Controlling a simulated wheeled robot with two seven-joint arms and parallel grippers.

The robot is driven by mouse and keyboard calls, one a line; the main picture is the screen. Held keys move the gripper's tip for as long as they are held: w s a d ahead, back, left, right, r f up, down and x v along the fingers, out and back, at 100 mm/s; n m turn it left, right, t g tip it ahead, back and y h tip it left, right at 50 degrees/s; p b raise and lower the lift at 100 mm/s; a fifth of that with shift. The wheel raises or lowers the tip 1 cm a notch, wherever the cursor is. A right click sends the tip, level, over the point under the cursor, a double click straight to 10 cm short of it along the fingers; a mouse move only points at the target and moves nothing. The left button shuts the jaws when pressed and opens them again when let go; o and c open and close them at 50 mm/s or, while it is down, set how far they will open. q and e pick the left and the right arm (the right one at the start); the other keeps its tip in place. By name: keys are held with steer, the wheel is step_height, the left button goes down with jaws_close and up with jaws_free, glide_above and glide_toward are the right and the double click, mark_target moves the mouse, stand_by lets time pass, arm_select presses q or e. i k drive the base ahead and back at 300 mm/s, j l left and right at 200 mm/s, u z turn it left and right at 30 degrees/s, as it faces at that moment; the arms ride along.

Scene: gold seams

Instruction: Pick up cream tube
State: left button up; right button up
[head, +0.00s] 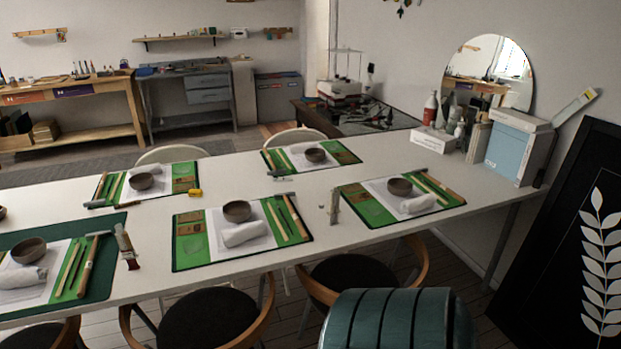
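I cannot clearly make out a cream tube. A small upright pale item (334,206) stands on the long white table between two place mats, too small to identify. Neither of my grippers is in view.
The long white table (340,248) carries several green mats with bowls, rolled cloths and tools. A brush (126,247) lies near its front edge. Chairs (205,318) and a teal ribbed rounded object (395,320) stand in front. A blue-white box (516,148) is at right.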

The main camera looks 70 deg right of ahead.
mark_target(335, 193)
steer(key=z, duration=2.35)
steer(key=i+l+u, duration=0.25)
steer(key=i+l, duration=0.15)
